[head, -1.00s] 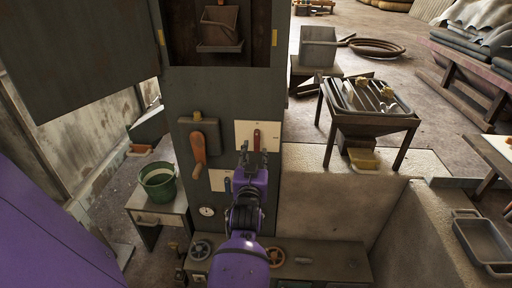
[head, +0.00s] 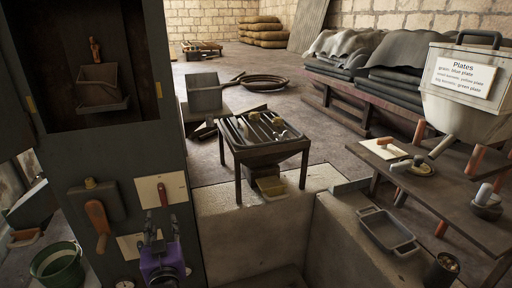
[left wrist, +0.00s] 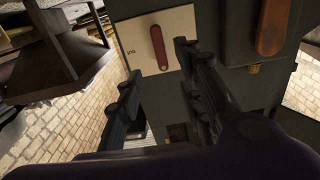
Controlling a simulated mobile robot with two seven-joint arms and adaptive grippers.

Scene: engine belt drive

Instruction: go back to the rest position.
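My left gripper (head: 162,240) is purple with dark fingers and is low in the head view, in front of the dark machine cabinet (head: 105,150). In the left wrist view its two fingers (left wrist: 160,95) are spread apart with nothing between them. A red lever (head: 162,194) on a cream plate is just beyond the fingertips. The lever also shows in the left wrist view (left wrist: 159,48), apart from the fingers. My right gripper is in neither view.
An orange-handled crank (head: 98,222) is left of the lever. A grate table (head: 262,150) stands in the middle. A workbench (head: 450,195) with handled parts and a hopper labelled Plates (head: 465,95) are at the right. A grey tray (head: 388,232) lies at the lower right.

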